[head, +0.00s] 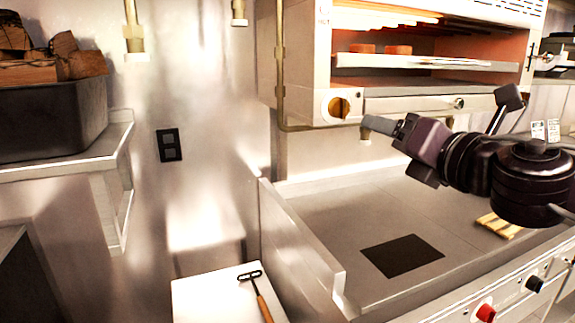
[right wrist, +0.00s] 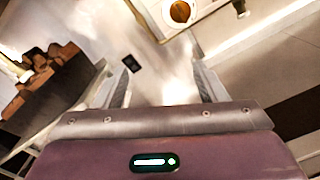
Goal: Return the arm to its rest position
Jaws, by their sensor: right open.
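My right arm comes in from the right in the head view. Its gripper (head: 378,124) is held in the air above the steel counter and in front of the lower edge of the oven. In the right wrist view the gripper (right wrist: 162,88) has its two fingers well apart, with nothing between them. My left gripper is not in the head view.
The oven (head: 395,104) holds reddish round pieces on a rack. A dark square (head: 402,256) and a slatted wooden piece (head: 499,225) lie on the counter. A wooden-handled tool (head: 263,305) rests on a white surface (head: 205,297). A dark bin (head: 52,123) holds firewood.

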